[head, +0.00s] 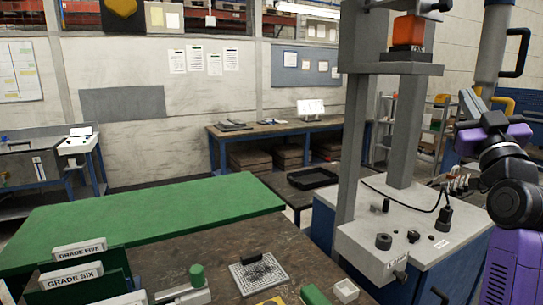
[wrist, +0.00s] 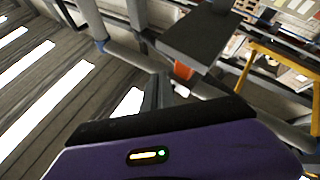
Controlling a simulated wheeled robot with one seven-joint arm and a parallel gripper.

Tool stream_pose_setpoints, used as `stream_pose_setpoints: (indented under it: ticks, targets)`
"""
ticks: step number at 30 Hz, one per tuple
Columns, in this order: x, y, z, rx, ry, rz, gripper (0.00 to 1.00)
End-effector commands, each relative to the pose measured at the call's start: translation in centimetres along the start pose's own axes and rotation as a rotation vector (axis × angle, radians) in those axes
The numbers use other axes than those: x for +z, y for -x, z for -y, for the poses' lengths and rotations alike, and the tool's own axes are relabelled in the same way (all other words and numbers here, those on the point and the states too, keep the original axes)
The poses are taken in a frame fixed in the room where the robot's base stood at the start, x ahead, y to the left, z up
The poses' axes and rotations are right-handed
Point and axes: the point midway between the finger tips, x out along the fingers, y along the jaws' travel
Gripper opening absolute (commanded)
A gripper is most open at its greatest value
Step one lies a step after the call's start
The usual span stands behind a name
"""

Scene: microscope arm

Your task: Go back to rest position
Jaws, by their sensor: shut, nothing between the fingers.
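My gripper (head: 468,103) is raised at the right edge of the head view, at the end of my black and purple arm. Its grey fingers are together with nothing between them. In the wrist view the fingers (wrist: 158,92) show past the dark edge of my purple wrist. To its left in the head view stands the tall grey microscope stand (head: 358,120) on a blue and white cabinet. An orange block (head: 409,31) sits on the stand's upper plate. The wrist view is tilted and shows ceiling lights, a grey plate and an orange patch (wrist: 183,70).
A bench with a green mat (head: 150,215) lies at front left. It holds grade cards (head: 75,275), a dotted plate (head: 258,272) and a green-knobbed tool (head: 196,277). A black tray (head: 312,178) lies beyond. A grey shelf rack (head: 432,130) stands behind my arm.

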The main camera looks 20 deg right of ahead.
Motion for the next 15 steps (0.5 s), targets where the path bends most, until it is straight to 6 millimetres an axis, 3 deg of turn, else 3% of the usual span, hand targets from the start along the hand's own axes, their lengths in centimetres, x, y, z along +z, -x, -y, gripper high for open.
stream_pose_setpoints:
  ticks: [1,6,15]
  targets:
    - [1.8,1.8,1.6,-0.007,-0.025,0.014,0.00]
    - [5.8,7.8,6.0,-0.024,-0.110,0.036,0.00]
    - [10.1,19.8,12.8,-0.089,-0.230,0.094,0.00]
